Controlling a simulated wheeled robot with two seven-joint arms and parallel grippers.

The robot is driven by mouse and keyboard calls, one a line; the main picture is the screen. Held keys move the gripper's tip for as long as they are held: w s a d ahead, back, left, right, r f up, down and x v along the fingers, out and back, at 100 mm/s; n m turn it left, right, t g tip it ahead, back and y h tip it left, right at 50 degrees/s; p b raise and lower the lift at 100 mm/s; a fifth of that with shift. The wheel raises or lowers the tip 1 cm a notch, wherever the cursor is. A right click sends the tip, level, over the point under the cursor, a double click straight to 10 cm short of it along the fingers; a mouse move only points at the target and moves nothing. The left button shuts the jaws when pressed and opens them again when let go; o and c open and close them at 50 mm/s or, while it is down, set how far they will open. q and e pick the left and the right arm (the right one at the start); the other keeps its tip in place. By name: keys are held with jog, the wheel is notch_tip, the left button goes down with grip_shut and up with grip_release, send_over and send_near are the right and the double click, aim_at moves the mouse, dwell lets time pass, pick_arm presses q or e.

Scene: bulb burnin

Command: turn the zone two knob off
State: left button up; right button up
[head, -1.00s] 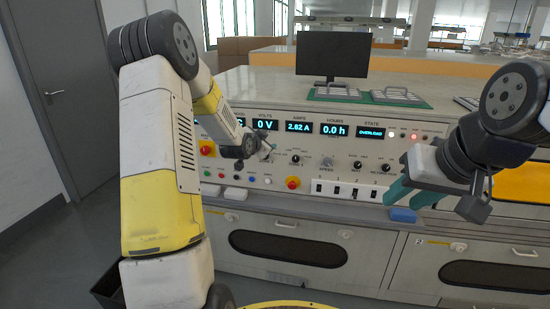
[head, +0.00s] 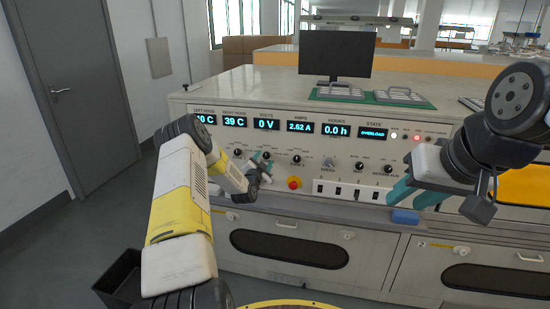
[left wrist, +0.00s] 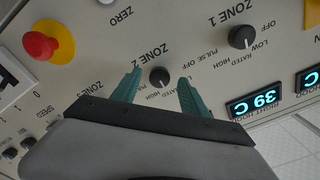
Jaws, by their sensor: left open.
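The zone two knob (left wrist: 159,76) is a small black round knob on the pale panel, under the printed ZONE 2 label in the left wrist view. I cannot tell for sure which mark its pointer faces. My left gripper (left wrist: 160,92) is open, its teal fingers on either side of the knob in that view; contact cannot be told. In the head view my left gripper (head: 262,166) is at the panel's knob row and partly covers it. My right gripper (head: 415,193) has its teal fingers apart and empty, in front of the panel's right part.
The zone one knob (left wrist: 241,37) is close beside the left gripper. A red emergency button (head: 294,183) sits below the knob row. The lit displays (head: 266,124) run above. A blue block (head: 405,216) is below my right gripper.

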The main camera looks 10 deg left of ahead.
pick_arm(q)
jog(key=shift+w, duration=1)
jog(key=shift+c, duration=0.4)
grip_shut()
